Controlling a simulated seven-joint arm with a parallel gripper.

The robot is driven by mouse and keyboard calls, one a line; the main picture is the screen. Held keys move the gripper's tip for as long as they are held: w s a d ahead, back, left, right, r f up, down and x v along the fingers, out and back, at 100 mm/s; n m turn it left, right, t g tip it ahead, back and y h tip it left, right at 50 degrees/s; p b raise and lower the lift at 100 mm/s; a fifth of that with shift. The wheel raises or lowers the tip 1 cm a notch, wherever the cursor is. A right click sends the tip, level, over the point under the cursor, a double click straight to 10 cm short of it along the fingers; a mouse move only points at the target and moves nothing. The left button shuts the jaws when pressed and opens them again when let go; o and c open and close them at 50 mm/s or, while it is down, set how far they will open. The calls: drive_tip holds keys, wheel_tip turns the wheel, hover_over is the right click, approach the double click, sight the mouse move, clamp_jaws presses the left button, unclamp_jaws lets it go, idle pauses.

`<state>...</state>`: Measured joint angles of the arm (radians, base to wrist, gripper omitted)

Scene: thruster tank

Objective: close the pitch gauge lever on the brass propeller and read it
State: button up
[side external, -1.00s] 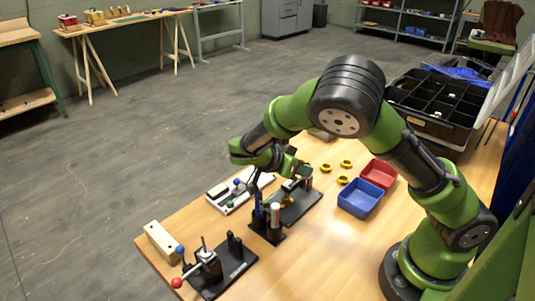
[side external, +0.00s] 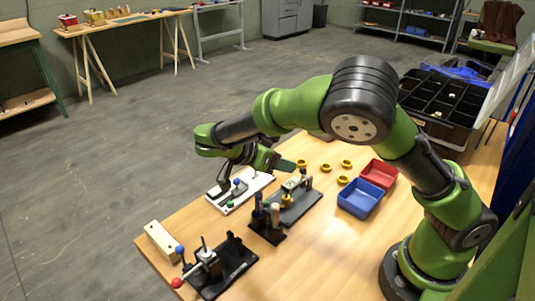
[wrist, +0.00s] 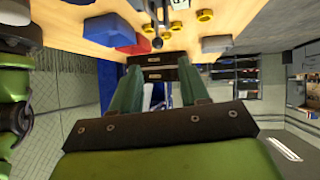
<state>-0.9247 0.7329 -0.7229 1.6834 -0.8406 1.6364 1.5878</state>
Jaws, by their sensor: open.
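A black base plate (side external: 300,209) lies on the bench, bearing a small brass-yellow part (side external: 287,200), which looks like the propeller. An upright device with a pale face (side external: 291,184) stands at the plate's back, probably the pitch gauge. Its lever and reading are too small to make out. My gripper (side external: 287,165) is above and behind this fixture, pointing right, apart from it. In the wrist view my gripper (wrist: 158,75) shows two green fingers spread with nothing held between them.
A white panel with knobs (side external: 240,190) lies left of the fixture, under my wrist. A black stand with upright tools (side external: 267,222) is in front. Yellow rings (side external: 344,180), a blue bin (side external: 360,199) and a red bin (side external: 379,173) are right. Another black fixture (side external: 221,266) is front left.

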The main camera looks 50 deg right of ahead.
drive_tip(key=v, duration=0.8)
drive_tip(key=shift+a, duration=0.15)
